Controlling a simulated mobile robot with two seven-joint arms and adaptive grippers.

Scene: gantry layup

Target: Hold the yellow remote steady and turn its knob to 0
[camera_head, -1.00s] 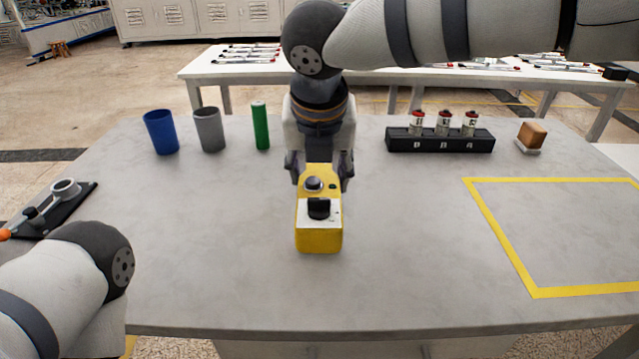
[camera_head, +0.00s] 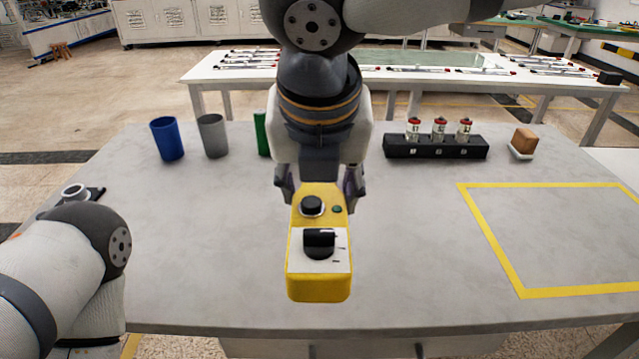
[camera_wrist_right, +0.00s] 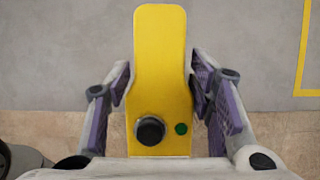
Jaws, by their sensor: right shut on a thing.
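The yellow remote (camera_head: 318,290) is in the middle of the head view, held up above the table near its front. Its face shows a white panel with a black knob (camera_head: 319,243), a round black button (camera_head: 312,206) and a small green button. The knob's markings are too small to read. My right gripper (camera_head: 319,192) is shut on the far end of the remote, one finger on each side. The right wrist view shows the fingers (camera_wrist_right: 162,95) on both sides of the yellow body (camera_wrist_right: 160,60). My left arm is at the lower left; its gripper is out of frame.
A blue cup (camera_head: 167,138), a grey cup (camera_head: 213,135) and a green cylinder (camera_head: 260,133) stand at the back left. A black rack (camera_head: 434,147) with red-capped vials and a brown block (camera_head: 523,140) stand at the back right. The yellow-taped area (camera_head: 490,242) at right is empty.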

